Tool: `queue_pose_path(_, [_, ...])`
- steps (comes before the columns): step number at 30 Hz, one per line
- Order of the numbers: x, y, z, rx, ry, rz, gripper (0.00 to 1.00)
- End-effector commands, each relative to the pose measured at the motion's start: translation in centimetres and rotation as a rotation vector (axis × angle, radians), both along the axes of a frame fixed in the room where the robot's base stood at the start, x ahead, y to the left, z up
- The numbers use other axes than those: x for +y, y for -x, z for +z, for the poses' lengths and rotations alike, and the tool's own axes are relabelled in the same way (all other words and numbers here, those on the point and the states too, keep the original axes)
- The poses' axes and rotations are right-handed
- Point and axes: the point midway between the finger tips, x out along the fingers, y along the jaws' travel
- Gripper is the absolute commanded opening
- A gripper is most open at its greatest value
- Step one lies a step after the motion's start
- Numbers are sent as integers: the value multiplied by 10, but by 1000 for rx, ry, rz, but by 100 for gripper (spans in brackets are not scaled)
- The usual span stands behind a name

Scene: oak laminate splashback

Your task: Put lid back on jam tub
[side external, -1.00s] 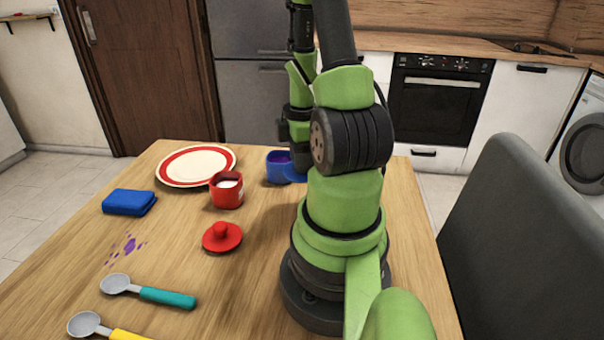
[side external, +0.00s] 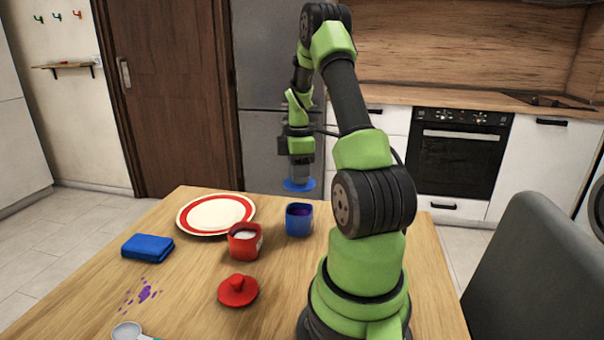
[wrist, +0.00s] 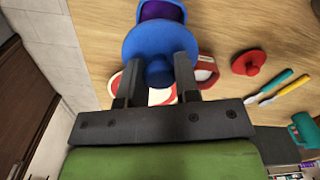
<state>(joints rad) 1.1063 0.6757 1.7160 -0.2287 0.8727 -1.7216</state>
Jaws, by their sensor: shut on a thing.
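The jam tub is a blue open tub (side external: 299,222) with purple inside, standing upright on the table. It also shows at the top of the wrist view (wrist: 162,10). My gripper (side external: 300,172) is shut on the knob of the round blue lid (side external: 298,186) and holds it level in the air, above the tub in the side view. In the wrist view my gripper's fingers (wrist: 158,68) sit on either side of the blue knob, and the lid (wrist: 150,38) hides part of the tub. The lid and tub are apart.
A red tub (side external: 244,242) with white contents stands left of the blue tub. A red lid (side external: 238,291), a red-rimmed plate (side external: 183,222), a folded blue cloth (side external: 147,247), purple spots (side external: 143,293) and spoons (wrist: 276,85) lie on the table (side external: 190,300).

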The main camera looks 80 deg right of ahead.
Motion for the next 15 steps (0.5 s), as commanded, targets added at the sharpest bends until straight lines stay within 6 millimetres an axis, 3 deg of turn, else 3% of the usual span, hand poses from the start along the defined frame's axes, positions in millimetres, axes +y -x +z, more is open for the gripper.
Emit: queue_pose_path(15, [1,0,-48,1,-2,0,7])
